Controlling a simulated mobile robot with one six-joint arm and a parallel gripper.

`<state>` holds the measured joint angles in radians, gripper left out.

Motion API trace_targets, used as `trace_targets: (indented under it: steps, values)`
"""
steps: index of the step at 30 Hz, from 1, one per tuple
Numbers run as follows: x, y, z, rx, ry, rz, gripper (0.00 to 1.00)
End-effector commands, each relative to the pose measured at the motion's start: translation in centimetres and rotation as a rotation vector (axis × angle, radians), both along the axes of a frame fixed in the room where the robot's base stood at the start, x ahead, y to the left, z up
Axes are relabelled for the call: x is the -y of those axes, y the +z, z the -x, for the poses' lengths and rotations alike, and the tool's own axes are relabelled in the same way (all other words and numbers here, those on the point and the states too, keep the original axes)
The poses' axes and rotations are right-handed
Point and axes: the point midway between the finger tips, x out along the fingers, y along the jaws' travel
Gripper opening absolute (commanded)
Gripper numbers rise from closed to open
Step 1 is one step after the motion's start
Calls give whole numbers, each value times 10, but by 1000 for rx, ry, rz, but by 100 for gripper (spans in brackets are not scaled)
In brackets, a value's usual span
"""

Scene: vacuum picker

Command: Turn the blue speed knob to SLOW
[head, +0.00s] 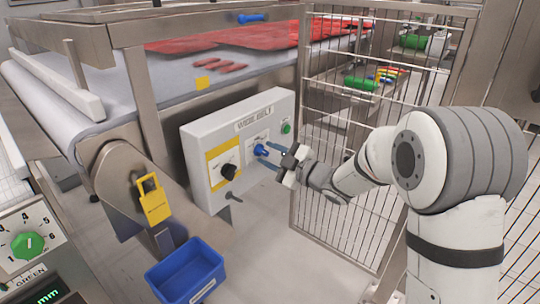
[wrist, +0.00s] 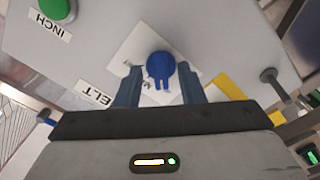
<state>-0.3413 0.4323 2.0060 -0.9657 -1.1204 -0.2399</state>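The blue speed knob (head: 260,150) is on the front of a grey control box labelled "WEB BELT" (head: 241,113). In the wrist view the knob (wrist: 160,70) sits on a white label plate whose markings I cannot read. My gripper (head: 271,158) is at the box front, close to the knob. In the wrist view its two blue fingers (wrist: 160,82) are apart, one on each side of the knob, with gaps showing between fingers and knob. I cannot tell the knob's exact setting.
The box also bears a black knob (head: 229,172) on a yellow plate and a green button (head: 286,128). A blue bin (head: 187,272) stands below. A wire mesh fence (head: 345,130) stands right of the box.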

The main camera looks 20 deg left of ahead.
Motion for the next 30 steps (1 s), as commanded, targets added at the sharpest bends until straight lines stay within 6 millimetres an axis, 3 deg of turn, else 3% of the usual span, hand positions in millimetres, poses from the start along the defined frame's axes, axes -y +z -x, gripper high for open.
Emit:
trace_targets:
  steps: [8,21,30]
  values:
    - [2,1,1,0,1,0,36]
    - [62,2,25,0,0,0,36]
    - [72,0,30,0,1,0,36]
